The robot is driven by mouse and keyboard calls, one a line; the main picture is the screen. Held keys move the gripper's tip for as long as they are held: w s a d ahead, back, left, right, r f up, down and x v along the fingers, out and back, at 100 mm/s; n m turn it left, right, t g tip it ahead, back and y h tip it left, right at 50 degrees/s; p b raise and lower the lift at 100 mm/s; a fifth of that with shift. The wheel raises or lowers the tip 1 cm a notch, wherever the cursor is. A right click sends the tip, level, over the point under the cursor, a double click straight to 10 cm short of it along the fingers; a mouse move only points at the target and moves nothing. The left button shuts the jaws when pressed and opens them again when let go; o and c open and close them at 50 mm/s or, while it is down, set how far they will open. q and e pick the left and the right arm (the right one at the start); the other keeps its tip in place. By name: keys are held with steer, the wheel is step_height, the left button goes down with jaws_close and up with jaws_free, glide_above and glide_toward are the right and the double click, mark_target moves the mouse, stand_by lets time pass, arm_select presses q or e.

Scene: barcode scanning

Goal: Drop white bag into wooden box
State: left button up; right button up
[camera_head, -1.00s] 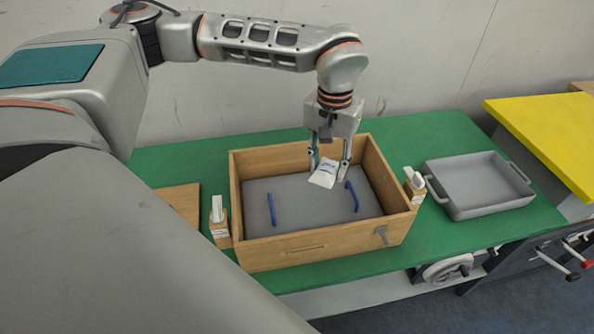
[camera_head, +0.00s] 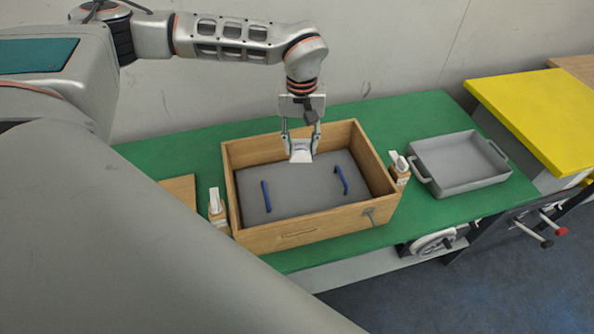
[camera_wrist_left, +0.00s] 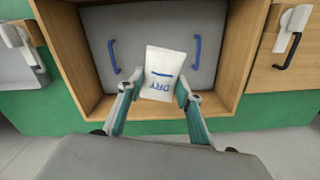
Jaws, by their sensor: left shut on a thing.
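A small white bag (camera_head: 301,152) is held between the fingers of my left gripper (camera_head: 301,145), which is shut on it. In the left wrist view the bag (camera_wrist_left: 162,73) shows blue "DRY" lettering and sits between the fingertips (camera_wrist_left: 158,92). The wooden box (camera_head: 300,232) stands on the green table. In the head view the bag and gripper are over the back part of its opening. Inside the box lies a grey panel (camera_head: 300,195) with two blue handles. My right gripper is not in view.
A grey tray (camera_head: 460,163) with handles stands on the green table (camera_head: 415,225) right of the box. White clamps on wooden blocks (camera_head: 217,208) flank the box. A yellow surface (camera_head: 530,110) is at far right. A wall is behind.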

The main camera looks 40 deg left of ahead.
arm_select(q)
steer(key=shift+f, duration=0.35)
steer(key=o, duration=1.2)
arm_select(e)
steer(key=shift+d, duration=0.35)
arm_select(q)
steer(key=shift+r, duration=0.3)
step_height(320, 180, up, 12)
steer(key=shift+f, duration=0.25)
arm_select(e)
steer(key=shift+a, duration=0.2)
